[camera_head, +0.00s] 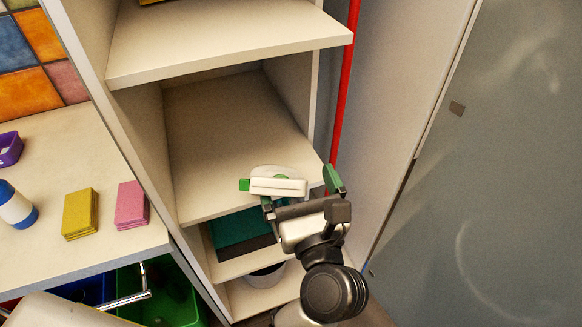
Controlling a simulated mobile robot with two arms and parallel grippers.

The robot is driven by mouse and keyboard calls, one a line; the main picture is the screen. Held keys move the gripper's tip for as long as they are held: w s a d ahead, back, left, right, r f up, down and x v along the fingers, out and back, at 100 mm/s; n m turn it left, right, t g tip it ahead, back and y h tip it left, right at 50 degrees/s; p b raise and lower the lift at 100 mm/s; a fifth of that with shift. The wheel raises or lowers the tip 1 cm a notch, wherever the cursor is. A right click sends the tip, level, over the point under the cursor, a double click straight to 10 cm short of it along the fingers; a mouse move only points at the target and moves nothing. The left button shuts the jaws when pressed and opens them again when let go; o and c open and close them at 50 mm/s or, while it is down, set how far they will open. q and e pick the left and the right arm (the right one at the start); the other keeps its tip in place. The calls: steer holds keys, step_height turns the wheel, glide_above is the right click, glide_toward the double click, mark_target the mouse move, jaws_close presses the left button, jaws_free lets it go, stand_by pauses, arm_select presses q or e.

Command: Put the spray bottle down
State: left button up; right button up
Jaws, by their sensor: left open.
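The spray bottle (279,187) has a white head with a green nozzle pointing left and a pale rounded body below. It appears upright, seen from above, at the front right of the middle shelf (215,135). My left gripper (303,191) is open at the bottle, with one green-padded finger apart to its right. The other finger is partly hidden under the head, so contact with the bottle cannot be told. The bottle's base is hidden. My right gripper is not in view.
An upper shelf (220,40) overhangs the back. A red pole (345,90) stands right of the cabinet. The left counter holds a yellow sponge stack (80,213), a pink one (131,204) and a blue-white bottle (15,205). The middle shelf is clear at left and back.

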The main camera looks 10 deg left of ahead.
arm_select(q)
steer(key=shift+s+d, duration=0.1)
steer(key=shift+s, duration=0.15)
steer(key=shift+r, duration=0.1)
jaws_close()
stand_by(0.4)
